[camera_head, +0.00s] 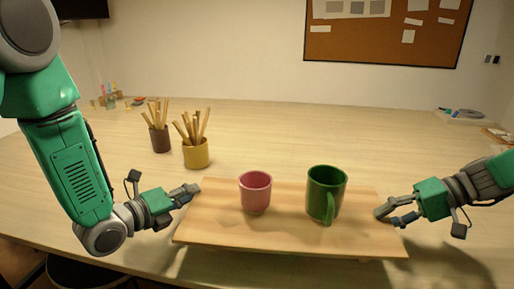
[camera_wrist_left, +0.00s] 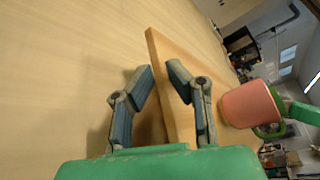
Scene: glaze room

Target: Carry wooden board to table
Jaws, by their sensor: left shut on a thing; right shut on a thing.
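The wooden board (camera_head: 290,233) lies level at the front of the table (camera_head: 262,133), its front edge close to the table's front edge. I cannot tell whether it touches the tabletop; a shadow shows around it. A pink cup (camera_head: 256,194) and a green mug (camera_head: 325,195) stand upright on it, apart from each other. My left gripper (camera_head: 190,191) is shut on the board's left end. In the left wrist view, the board's edge (camera_wrist_left: 158,60) runs between the fingers (camera_wrist_left: 160,78). My right gripper (camera_head: 386,215) is shut on the board's right end.
A yellow pot (camera_head: 197,153) and a brown pot (camera_head: 160,139), both holding wooden sticks, stand behind the board at the left. Small items (camera_head: 117,101) lie at the back left, and a tray (camera_head: 461,115) at the back right. The middle of the table behind the board is clear.

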